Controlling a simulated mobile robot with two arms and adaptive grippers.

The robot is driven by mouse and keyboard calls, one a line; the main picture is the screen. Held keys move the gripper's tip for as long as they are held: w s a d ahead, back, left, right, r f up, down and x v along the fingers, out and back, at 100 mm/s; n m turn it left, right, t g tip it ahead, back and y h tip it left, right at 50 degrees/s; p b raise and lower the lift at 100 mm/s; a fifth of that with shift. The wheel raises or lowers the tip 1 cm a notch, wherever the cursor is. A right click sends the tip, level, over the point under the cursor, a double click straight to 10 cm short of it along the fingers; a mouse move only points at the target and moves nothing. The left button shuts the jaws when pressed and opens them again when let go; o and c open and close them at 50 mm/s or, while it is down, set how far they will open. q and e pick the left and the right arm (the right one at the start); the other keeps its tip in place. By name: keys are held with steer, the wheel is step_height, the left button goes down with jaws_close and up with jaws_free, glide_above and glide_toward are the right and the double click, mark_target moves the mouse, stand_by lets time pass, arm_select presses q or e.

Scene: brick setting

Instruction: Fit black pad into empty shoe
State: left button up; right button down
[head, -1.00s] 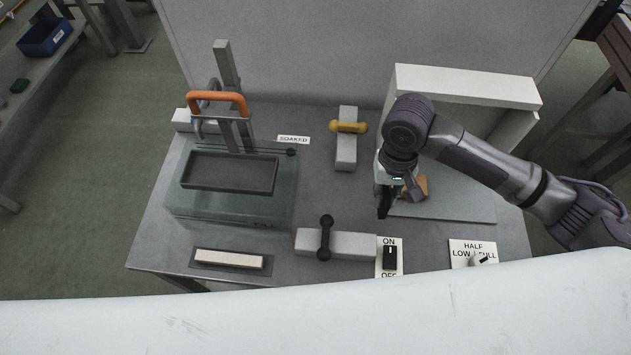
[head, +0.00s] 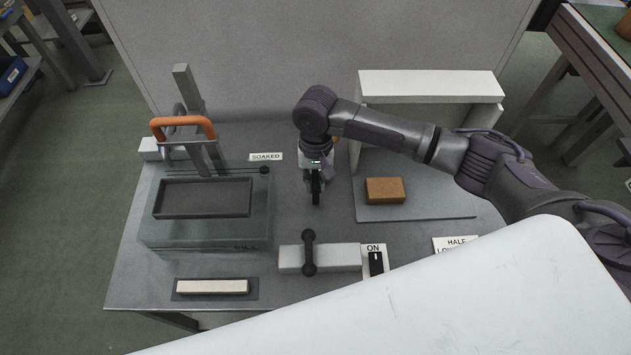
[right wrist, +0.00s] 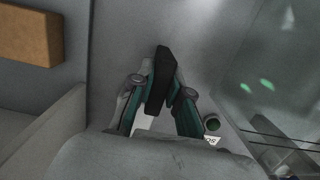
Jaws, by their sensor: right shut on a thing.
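My right gripper (head: 316,190) is shut on a black pad (right wrist: 161,80), held over the middle of the bench. In the right wrist view the pad stands up dark and narrow between the two fingers. In the head view the gripper mostly hides it, with only a dark end showing below. I cannot pick out the empty shoe with certainty. A white block with a black handle (head: 309,252) lies in front of the gripper. The white block with a yellow handle is mostly hidden behind my right gripper. My left gripper is out of view.
An orange-brown brick (head: 385,190) lies on a grey plate (head: 440,207) before a white shelf (head: 430,84). A pale bar (head: 212,287) lies front left. An ON switch (head: 376,262) is at the front.

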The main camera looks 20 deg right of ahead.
steer(key=shift+f, duration=0.4)
steer(key=c, duration=1.1)
jaws_free()
steer(key=shift+c, duration=0.2)
